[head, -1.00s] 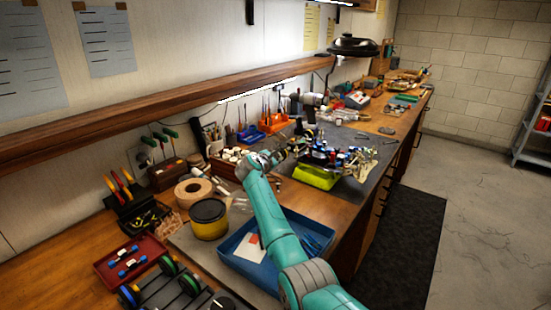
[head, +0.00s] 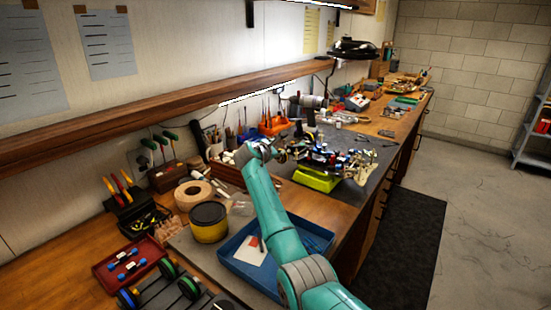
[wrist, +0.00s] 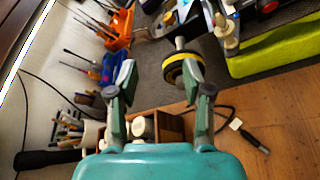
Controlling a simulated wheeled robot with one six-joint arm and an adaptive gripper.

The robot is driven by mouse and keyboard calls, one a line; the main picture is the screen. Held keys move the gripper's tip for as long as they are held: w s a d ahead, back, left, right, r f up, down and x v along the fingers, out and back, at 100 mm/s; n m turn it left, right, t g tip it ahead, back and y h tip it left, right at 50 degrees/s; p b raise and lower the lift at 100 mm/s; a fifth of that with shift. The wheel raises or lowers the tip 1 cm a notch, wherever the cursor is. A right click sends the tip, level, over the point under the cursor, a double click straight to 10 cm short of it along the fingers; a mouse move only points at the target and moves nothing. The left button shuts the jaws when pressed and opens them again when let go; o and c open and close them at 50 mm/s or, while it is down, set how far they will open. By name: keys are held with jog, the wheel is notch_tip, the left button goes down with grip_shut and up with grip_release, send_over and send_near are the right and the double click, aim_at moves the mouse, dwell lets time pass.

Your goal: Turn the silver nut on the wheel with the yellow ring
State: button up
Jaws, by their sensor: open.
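In the wrist view a wheel with a yellow ring (wrist: 174,74) and a dark tyre shows just inside my right finger, which hides part of it. A short silver piece (wrist: 180,43) sticks out by the wheel; I cannot tell whether it is the nut or the axle. My gripper (wrist: 160,76) is open, with nothing held between its fingers. The wheel is nearer the right fingertip; contact cannot be told. In the head view my gripper (head: 272,149) is beside the car (head: 330,156), which is on a lime-green stand (head: 317,181). The wheel is not clear there.
A blue tray (head: 233,243) lies on the bench below my arm. A yellow-and-black tin (head: 208,222) and a tape roll (head: 192,194) stand to the left. An orange tool holder (wrist: 118,30) and a wooden box (wrist: 169,126) are near the gripper in the wrist view.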

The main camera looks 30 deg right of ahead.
notch_tip(320, 180, up, 5)
jog(key=shift+f, duration=0.15)
dwell(0.6)
